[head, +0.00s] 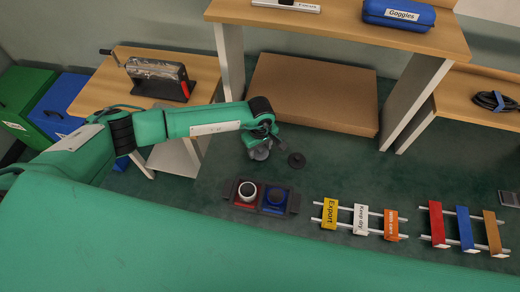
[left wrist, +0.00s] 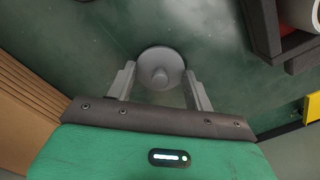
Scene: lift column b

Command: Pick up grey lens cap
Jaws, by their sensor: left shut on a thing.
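The grey lens cap (left wrist: 160,68) is a round grey disc with a small knob, held between the two fingers of my left gripper in the left wrist view. In the head view the cap (head: 261,154) shows partly below my left gripper (head: 262,146). The gripper is shut on the cap by its rim. Whether the cap touches the floor is hard to tell. My right gripper is not in view.
Racks with labelled blocks (head: 360,219) stand at right. A cardboard box (head: 313,92) sits behind.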

